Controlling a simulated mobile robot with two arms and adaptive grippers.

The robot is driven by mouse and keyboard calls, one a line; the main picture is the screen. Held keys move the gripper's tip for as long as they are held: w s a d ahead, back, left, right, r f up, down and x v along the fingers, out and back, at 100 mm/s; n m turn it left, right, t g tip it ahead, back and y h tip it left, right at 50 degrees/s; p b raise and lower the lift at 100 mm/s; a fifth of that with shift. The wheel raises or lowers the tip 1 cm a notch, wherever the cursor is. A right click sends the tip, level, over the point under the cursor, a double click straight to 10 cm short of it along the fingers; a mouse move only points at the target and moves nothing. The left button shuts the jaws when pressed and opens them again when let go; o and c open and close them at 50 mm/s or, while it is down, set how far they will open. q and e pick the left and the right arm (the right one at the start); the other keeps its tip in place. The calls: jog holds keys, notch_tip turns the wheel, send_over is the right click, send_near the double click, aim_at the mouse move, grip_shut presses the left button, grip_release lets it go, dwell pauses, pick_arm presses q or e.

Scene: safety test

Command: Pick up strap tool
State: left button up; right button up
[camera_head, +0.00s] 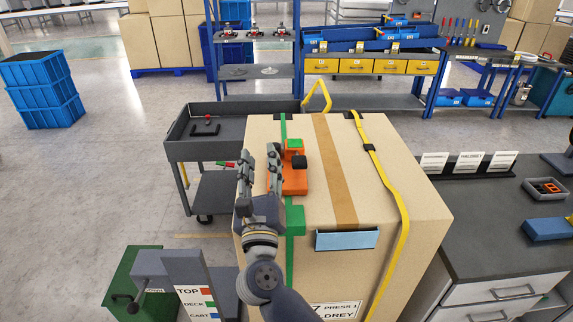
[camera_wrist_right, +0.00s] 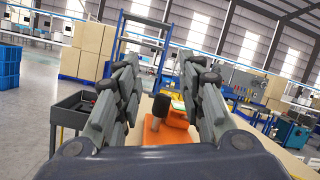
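The strap tool (camera_head: 295,180) is orange with a green part and a black knob. It sits on top of a large cardboard box (camera_head: 390,205), by the green strap. My right gripper (camera_head: 260,160) is open and empty; its right finger overlaps the tool's left edge in the head view. In the right wrist view the tool (camera_wrist_right: 172,133) shows low in the gap of the open right gripper (camera_wrist_right: 160,85), beyond the palm, with its black knob upright. Contact cannot be told. My left gripper is not in view.
A yellow strap (camera_head: 392,190) and a light-blue pocket (camera_head: 346,240) are on the box. A grey cart (camera_head: 185,150) stands behind left. A dark worktop (camera_head: 490,230) with a bin (camera_head: 545,190) is at right. A TOP/DECK/CART sign (camera_head: 195,300) stands front left. Open floor lies left.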

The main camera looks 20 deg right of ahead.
aim_at(287, 160)
jog(key=f+m+g, duration=0.1)
jog(key=w+d+f+m+g+h, duration=0.1)
jog(key=f+m, duration=0.1)
jog(key=f+m+g, duration=0.1)
jog(key=m+g, duration=0.1)
jog(key=shift+w+d+f+h, duration=0.3)
jog(key=shift+w+f+h, duration=0.05)
jog(key=shift+w+h, duration=0.05)
jog(key=shift+f+m+g, duration=0.3)
jog(key=shift+m, duration=0.1)
jog(key=shift+w+d, duration=0.1)
jog(key=shift+w, duration=0.25)
jog(key=p+x, duration=0.2)
jog(key=x, duration=0.2)
jog(key=shift+w+d+f, duration=0.15)
jog(key=shift+w+d, duration=0.1)
jog(key=p+x, duration=0.1)
jog(key=x, duration=0.3)
jog(key=shift+w+d, duration=0.1)
jog(key=shift+w, duration=0.2)
jog(key=shift+w+d, duration=0.25)
jog(key=shift+w, duration=0.2)
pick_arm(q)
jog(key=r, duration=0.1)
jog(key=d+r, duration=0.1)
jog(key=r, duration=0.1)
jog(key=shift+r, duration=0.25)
pick_arm(e)
jog(key=shift+s, duration=0.1)
